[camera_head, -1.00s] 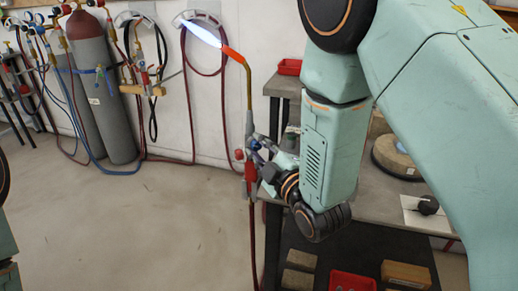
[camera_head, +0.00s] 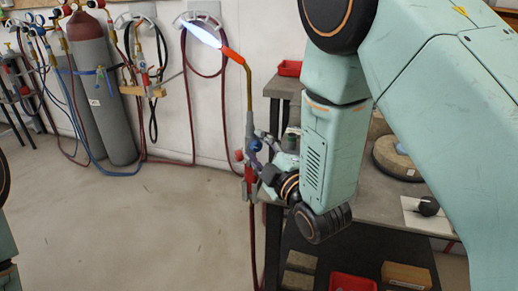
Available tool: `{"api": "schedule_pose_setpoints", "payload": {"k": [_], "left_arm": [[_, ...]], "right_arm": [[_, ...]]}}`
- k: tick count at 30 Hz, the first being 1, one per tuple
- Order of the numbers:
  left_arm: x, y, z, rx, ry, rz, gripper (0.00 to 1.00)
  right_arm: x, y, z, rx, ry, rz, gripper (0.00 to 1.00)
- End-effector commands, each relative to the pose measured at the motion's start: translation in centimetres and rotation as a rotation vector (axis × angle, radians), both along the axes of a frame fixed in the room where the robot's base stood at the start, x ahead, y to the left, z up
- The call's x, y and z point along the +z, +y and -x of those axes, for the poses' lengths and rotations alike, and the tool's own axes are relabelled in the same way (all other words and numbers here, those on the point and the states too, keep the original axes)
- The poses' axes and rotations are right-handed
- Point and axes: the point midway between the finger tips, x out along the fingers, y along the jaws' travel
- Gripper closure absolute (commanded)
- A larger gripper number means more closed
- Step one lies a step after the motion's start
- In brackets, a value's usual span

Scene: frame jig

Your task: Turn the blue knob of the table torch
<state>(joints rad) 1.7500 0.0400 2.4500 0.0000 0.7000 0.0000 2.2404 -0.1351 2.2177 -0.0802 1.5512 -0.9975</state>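The table torch (camera_head: 249,100) stands upright beside the workbench, with an orange tip and a lit flame (camera_head: 202,35) pointing up and left. Its blue knob (camera_head: 256,143) shows on the right of the valve body, and a red knob (camera_head: 239,155) on the left. My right gripper (camera_head: 262,153) is at the torch body beside the blue knob, its arm coming in from the right. Its fingers are small and partly overlap the torch, so I cannot tell whether they grip the knob. My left gripper is out of view; only part of my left arm shows at the left edge.
A grey workbench (camera_head: 370,198) stands right, with a round brown-topped piece (camera_head: 397,158) and a red tray (camera_head: 289,68). A lower shelf holds a red bin (camera_head: 353,282) and blocks. Gas cylinders (camera_head: 105,100) and hoses line the back wall. Open floor lies left.

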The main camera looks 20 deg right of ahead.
Motion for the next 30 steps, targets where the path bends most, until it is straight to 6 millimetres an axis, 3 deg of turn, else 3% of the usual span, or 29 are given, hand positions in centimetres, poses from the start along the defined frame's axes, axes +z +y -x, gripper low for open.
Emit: {"api": "schedule_pose_setpoints", "payload": {"k": [8, 21, 30], "left_arm": [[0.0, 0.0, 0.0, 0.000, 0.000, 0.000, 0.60], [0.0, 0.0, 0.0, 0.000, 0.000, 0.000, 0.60], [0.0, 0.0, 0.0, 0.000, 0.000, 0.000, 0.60]], "right_arm": [[-0.1, -0.1, 0.3, 0.000, 0.002, -0.001, 0.54], [0.0, -1.2, 6.3, -0.001, 0.003, 0.000, 0.54], [0.1, -1.4, 7.4, 0.000, 0.000, 0.000, 0.54]]}}
